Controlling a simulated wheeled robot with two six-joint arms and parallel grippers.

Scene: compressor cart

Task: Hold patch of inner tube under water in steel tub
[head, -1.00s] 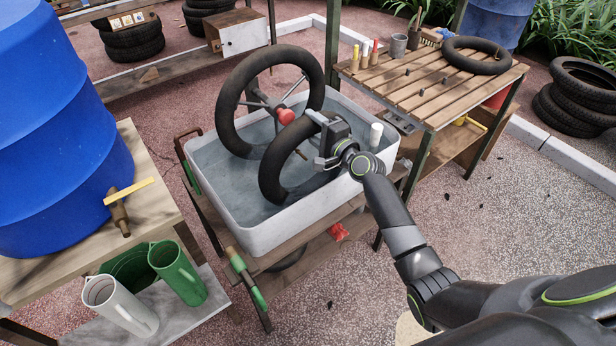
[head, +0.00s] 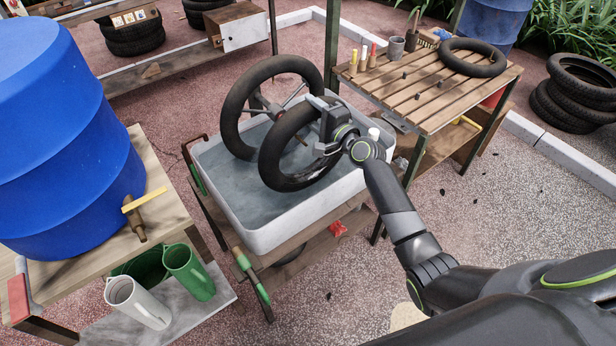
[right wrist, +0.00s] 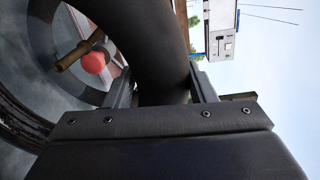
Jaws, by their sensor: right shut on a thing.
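The black inner tube (head: 268,165) is tilted over the tub in the head view. Its full ring shows, and its lower part looks wet; I cannot tell whether it touches the water. My right gripper (head: 325,118) is shut on its upper right side. In the right wrist view, the tube (right wrist: 155,45) passes between the two fingers (right wrist: 162,90). The pale tub (head: 300,223) holds grey-blue water (head: 222,178). No patch can be made out. My left gripper is not in view.
A spoked black wheel (head: 231,110) stands behind the tube. A slatted table (head: 435,95) with another tube (head: 474,58) stands at right. A blue drum (head: 65,150) and jugs (head: 137,302) are at left. A white cylinder (head: 374,134) stands at the tub's right.

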